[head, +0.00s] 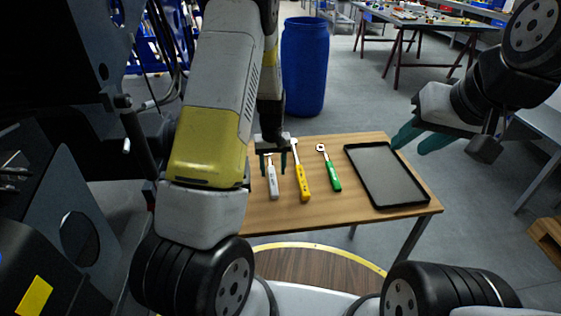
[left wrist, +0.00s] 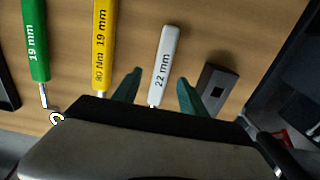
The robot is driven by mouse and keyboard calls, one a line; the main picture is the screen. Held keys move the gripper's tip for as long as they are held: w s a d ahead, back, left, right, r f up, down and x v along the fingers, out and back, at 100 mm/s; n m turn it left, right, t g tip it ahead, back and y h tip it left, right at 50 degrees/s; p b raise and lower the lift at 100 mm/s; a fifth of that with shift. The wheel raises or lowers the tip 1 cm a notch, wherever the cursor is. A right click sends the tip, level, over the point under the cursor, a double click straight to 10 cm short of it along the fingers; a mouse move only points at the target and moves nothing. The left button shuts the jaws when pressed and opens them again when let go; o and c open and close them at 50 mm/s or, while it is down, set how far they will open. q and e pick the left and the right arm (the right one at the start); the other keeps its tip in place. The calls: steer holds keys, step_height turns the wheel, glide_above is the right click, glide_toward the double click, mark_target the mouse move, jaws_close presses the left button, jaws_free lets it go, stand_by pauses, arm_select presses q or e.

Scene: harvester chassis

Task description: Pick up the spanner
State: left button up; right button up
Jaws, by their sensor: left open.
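Three long-handled tools lie on the wooden table: a white one marked 22 mm (head: 272,184), a yellow one marked 80 Nm 19 mm (head: 303,184) and a green one marked 19 mm (head: 333,176). I cannot tell for sure which is the spanner. My left gripper (head: 273,161) is open over the far end of the white tool. In the left wrist view the white handle (left wrist: 166,55) lies between its fingers (left wrist: 159,84), with a gap on both sides; its head is hidden. My right gripper (head: 418,140) is open and empty, beyond the table's right side.
A black tray (head: 388,204) lies empty on the table's right. A dark block with a square hole (left wrist: 213,87) sits beside the left gripper's finger in the left wrist view. The yellow tool (left wrist: 104,40) lies close on the other side. A blue barrel (head: 304,70) stands behind the table (head: 350,216).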

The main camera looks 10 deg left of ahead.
mark_target(273, 178)
arm_select(q)
step_height(273, 178, down, 4)
steer(key=shift+s+r, duration=0.15)
steer(key=shift+r, duration=0.05)
jaws_close()
stand_by(1.4)
